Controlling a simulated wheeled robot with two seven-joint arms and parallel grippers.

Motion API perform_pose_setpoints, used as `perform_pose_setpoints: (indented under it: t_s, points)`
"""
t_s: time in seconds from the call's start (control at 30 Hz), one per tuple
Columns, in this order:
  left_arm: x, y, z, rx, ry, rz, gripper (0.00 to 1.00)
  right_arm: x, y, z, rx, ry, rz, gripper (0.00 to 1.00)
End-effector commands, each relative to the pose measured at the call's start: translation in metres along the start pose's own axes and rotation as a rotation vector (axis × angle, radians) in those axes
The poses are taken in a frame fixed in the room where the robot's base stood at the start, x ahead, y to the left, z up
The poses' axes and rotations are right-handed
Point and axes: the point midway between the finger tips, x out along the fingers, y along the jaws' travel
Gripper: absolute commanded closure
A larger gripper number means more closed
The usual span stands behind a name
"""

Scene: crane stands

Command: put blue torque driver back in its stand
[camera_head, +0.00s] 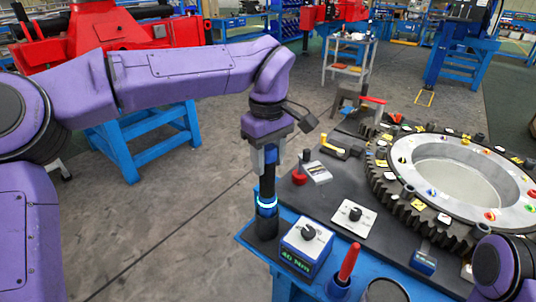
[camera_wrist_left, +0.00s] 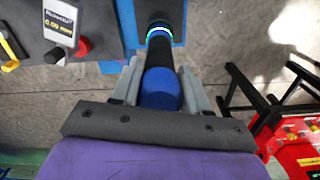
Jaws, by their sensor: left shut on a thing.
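My left gripper (camera_head: 268,160) is shut on the blue torque driver (camera_head: 267,183) above the left corner of the workbench. The driver is upright, with a black shaft below the fingers. Its round blue end (camera_wrist_left: 160,88) shows between the fingers in the left wrist view. Directly under the shaft is a dark cylindrical stand (camera_head: 264,226) with a glowing cyan ring near its top; it also shows in the left wrist view (camera_wrist_left: 158,18). The shaft lines up with the stand, but I cannot tell how deep it sits. My right gripper is out of view.
On the bench (camera_head: 330,215) are a blue box with a dial and green readout (camera_head: 308,245), a white dial box (camera_head: 353,215), a red-handled tool (camera_head: 347,263) and a large gear ring (camera_head: 440,180). Open floor lies left of the bench.

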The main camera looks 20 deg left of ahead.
Motion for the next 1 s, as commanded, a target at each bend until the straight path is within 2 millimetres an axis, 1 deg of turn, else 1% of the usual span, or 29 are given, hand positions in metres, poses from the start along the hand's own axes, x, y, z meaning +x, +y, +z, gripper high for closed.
perform_pose_setpoints:
  t_s: [0.4, 0.43, 0.5, 0.87, 1.0]
  points:
    - [0.014, 0.000, 0.000, 0.000, 0.000, 0.003, 1.00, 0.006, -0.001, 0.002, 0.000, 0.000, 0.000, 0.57]
    - [0.012, 0.000, 0.000, 0.000, 0.000, 0.003, 0.46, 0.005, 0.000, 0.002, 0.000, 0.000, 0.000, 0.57]
    - [0.012, 0.000, 0.000, 0.000, 0.000, 0.003, 0.26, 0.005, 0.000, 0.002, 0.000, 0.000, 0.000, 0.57]
    - [0.015, 0.000, 0.000, 0.000, 0.000, -0.002, 0.26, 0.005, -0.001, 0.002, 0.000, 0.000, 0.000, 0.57]
    - [0.010, 0.000, 0.000, 0.000, 0.000, -0.001, 0.26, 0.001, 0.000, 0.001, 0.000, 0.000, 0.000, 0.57]
